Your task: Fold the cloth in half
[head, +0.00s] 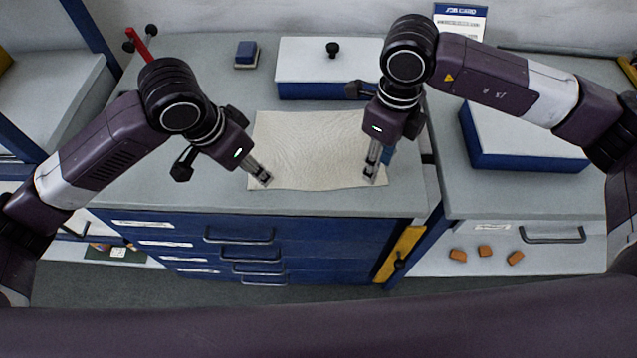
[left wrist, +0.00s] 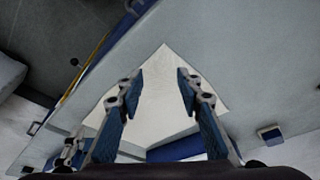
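The cream cloth (head: 308,146) lies flat and spread out on the grey top of the blue drawer cabinet. Its near edge runs along the front of that top. My left gripper (head: 261,181) is at the cloth's near left corner, pointing down. In the left wrist view its two fingers (left wrist: 160,80) stand apart, with the cloth (left wrist: 162,105) and its pointed corner seen between and beyond them. My right gripper (head: 371,179) is at the near right corner, fingers down. Whether its fingers are parted there is too small to tell.
A white-topped blue box (head: 330,62) with a black knob stands behind the cloth. A small dark blue block (head: 246,54) is at the back left. Another white-topped blue box (head: 520,135) is on the right-hand cabinet. Several orange pieces (head: 485,251) lie on a lower shelf.

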